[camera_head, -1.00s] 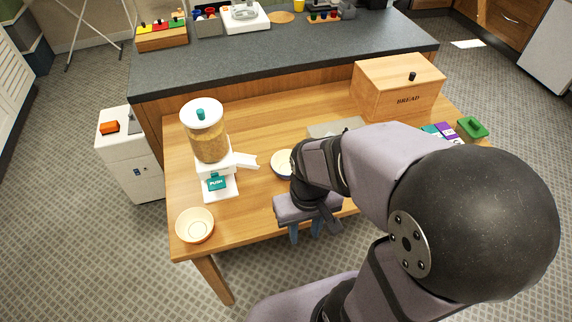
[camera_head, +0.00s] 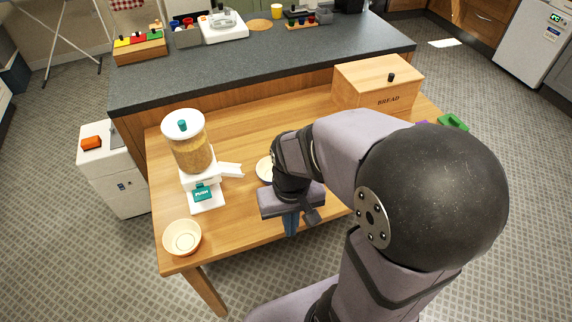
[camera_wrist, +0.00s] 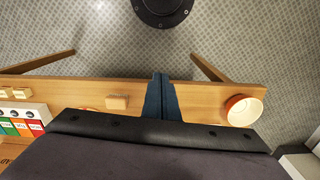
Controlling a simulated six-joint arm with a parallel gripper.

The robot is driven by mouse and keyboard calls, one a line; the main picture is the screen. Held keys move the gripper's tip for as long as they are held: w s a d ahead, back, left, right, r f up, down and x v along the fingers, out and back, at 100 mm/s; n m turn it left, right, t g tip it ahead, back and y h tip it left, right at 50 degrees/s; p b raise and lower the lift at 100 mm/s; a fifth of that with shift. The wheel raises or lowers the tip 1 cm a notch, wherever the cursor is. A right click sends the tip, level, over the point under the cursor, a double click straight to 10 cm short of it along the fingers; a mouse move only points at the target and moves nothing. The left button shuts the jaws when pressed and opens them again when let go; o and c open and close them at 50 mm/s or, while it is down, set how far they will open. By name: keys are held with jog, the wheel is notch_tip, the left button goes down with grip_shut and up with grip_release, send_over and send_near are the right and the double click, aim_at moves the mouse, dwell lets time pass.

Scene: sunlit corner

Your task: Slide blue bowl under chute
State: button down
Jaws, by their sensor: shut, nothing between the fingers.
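The blue bowl (camera_head: 263,169) stands on the wooden table, right of the dispenser. Its pale inside shows, and my arm hides its right part. The white dispenser (camera_head: 200,180) has a clear, grain-filled hopper, a teal PUSH lever and a white chute (camera_head: 231,170) pointing right. The bowl is a little right of the chute's end, not beneath it. My gripper (camera_head: 290,226) points down near the table's front edge, in front of the bowl. Its blue fingers also show in the wrist view (camera_wrist: 161,98), together and empty. I cannot make out the blue bowl there.
A cream bowl (camera_head: 182,238), orange outside in the wrist view (camera_wrist: 243,109), stands at the table's front left corner. A bread box (camera_head: 377,86) stands at the back right. A small wooden block (camera_wrist: 117,101) lies near the table edge. Table between dispenser and gripper looks clear.

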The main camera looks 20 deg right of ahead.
jog(key=w+d+f+m, duration=0.1)
jog(key=w+d+m, duration=0.4)
jog(key=w, duration=0.4)
jog(key=w+d+m, duration=0.3)
jog(key=w+m, duration=0.3)
jog(key=w, duration=0.3)
jog(key=w+d+f+m, duration=0.1)
jog(key=w+d+m, duration=0.4)
jog(key=w, duration=0.4)
jog(key=shift+m, duration=0.4)
jog(key=shift+s+a+f+p, duration=0.15)
jog(key=shift+f+p, duration=0.2)
jog(key=shift+f, duration=1.25)
jog(key=shift+w+a+f+p, duration=0.15)
jog(key=shift+f+p, duration=0.2)
jog(key=shift+f, duration=1.3)
jog(key=shift+s+a+f+p, duration=0.15)
jog(key=shift+f+p, duration=0.2)
jog(key=shift+f, duration=1.25)
jog(key=shift+a, duration=0.1)
jog(key=b, duration=0.1)
send_over(271, 178)
jog(key=shift+a, duration=0.1)
jog(key=shift+r, duration=0.1)
notch_tip(271, 178, up, 10)
jog(key=p, duration=0.7)
